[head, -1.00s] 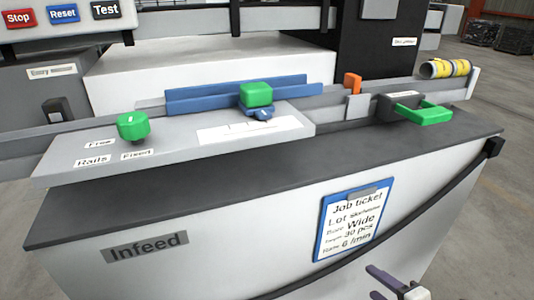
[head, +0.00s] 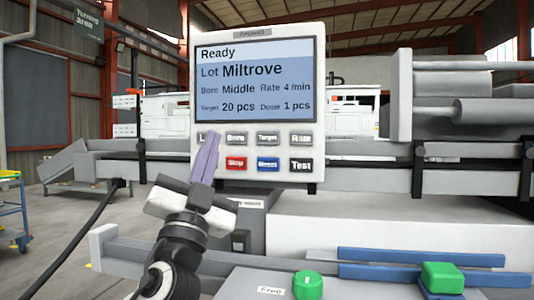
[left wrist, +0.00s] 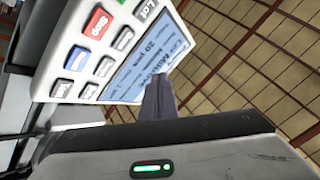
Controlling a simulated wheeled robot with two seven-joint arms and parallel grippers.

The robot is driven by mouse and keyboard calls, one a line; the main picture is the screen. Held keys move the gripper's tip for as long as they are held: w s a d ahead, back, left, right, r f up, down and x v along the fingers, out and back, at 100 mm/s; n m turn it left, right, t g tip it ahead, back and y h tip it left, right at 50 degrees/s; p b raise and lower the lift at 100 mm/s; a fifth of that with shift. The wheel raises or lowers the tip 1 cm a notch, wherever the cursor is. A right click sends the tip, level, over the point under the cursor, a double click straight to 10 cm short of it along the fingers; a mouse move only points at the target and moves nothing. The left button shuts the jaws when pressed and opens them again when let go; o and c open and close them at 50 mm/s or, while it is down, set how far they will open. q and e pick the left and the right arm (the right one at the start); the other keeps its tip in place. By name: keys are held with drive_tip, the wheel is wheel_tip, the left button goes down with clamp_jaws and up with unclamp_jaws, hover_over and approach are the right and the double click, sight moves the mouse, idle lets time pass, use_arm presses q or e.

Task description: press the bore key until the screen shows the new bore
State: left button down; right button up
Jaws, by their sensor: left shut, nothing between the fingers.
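The control panel (head: 312,150) has a screen (head: 253,82) reading Ready, Lot Miltrove, Bore Middle, Rate 4/min, Target 20 pcs, Done 1 pcs. The grey bore key (head: 236,139) is in the upper key row, beside the partly covered Lot key (head: 202,136). My left gripper (head: 208,138) is shut and empty, its fingers pointing up in front of the panel's lower left. I cannot tell whether it touches a key. In the left wrist view the fingers (left wrist: 158,92) overlap the screen's edge, and the bore key (left wrist: 124,38) shows apart from them. My right gripper is not in view.
The Stop key (head: 236,163), Reset key (head: 268,164) and Test key (head: 301,165) lie just below the bore key. A green knob (head: 307,286) and blue rails (head: 420,257) are below the panel.

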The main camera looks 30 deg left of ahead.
sight(236, 138)
use_arm(q)
drive_tip(key=shift+w, duration=0.1)
drive_tip(key=shift+y, duration=0.3)
drive_tip(key=w, duration=0.2)
drive_tip(key=w+a+b, duration=0.1)
drive_tip(key=w, duration=0.2)
drive_tip(key=w+a, duration=0.1)
drive_tip(key=w, duration=0.2)
drive_tip(key=shift+w, duration=0.15)
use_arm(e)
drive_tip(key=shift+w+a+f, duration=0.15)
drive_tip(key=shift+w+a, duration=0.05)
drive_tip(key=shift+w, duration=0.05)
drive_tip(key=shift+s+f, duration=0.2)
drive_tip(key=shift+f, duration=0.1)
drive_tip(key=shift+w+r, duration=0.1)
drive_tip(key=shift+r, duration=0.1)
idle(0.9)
use_arm(q)
drive_tip(key=shift+w, duration=0.1)
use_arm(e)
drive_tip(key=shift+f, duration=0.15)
